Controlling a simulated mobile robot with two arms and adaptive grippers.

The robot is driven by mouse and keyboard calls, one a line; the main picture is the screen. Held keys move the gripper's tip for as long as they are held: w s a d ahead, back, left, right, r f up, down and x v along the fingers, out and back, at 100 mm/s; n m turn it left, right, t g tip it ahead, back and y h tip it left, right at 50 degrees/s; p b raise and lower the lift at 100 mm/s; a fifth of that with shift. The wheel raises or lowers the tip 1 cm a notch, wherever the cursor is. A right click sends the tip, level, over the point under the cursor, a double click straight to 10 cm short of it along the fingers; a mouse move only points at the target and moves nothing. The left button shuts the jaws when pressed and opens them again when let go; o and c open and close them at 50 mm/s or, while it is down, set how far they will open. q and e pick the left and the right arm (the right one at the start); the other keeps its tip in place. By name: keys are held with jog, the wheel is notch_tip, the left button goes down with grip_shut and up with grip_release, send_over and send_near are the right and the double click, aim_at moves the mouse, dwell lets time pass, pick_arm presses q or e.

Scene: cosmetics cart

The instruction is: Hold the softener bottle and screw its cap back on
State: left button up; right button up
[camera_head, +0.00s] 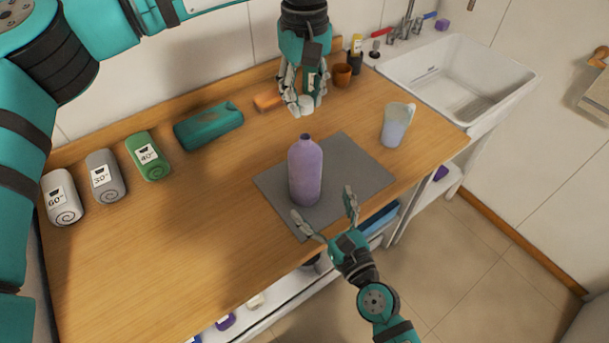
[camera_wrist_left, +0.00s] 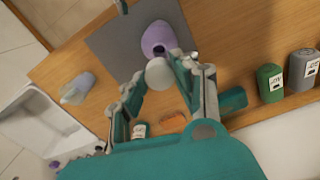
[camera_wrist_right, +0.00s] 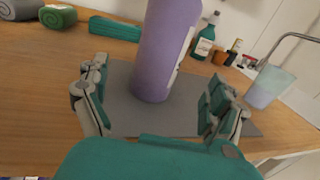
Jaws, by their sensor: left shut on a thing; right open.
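The purple softener bottle (camera_head: 306,172) stands upright and uncapped on a grey mat (camera_head: 357,165). It also shows in the left wrist view (camera_wrist_left: 158,36) and, with its top cut off, in the right wrist view (camera_wrist_right: 163,50). My left gripper (camera_head: 304,104) is shut on the white cap (camera_wrist_left: 159,73), above and behind the bottle and apart from it. My right gripper (camera_head: 324,214) is open and empty at the mat's front edge. Its fingers (camera_wrist_right: 160,105) are spread, with the bottle ahead between them and not touched.
A measuring jug (camera_head: 396,126) stands right of the mat near the sink (camera_head: 455,80). Rolled towels (camera_head: 148,157), a teal case (camera_head: 208,126) and an orange item (camera_head: 268,101) line the back left. A brown pot (camera_head: 342,75) stands behind. The counter left of the mat is clear.

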aim_at(305, 137)
jog(key=x, duration=0.8)
jog(key=shift+w+a, duration=0.15)
jog(key=shift+w, duration=0.15)
pick_arm(q)
jog(key=shift+d, duration=0.1)
pick_arm(e)
jog(key=c, duration=1.8)
pick_arm(q)
jog(key=shift+s+f, duration=0.15)
jog(key=shift+f, duration=2.3)
jog(key=shift+f, duration=0.9)
jog(key=shift+f, duration=0.5)
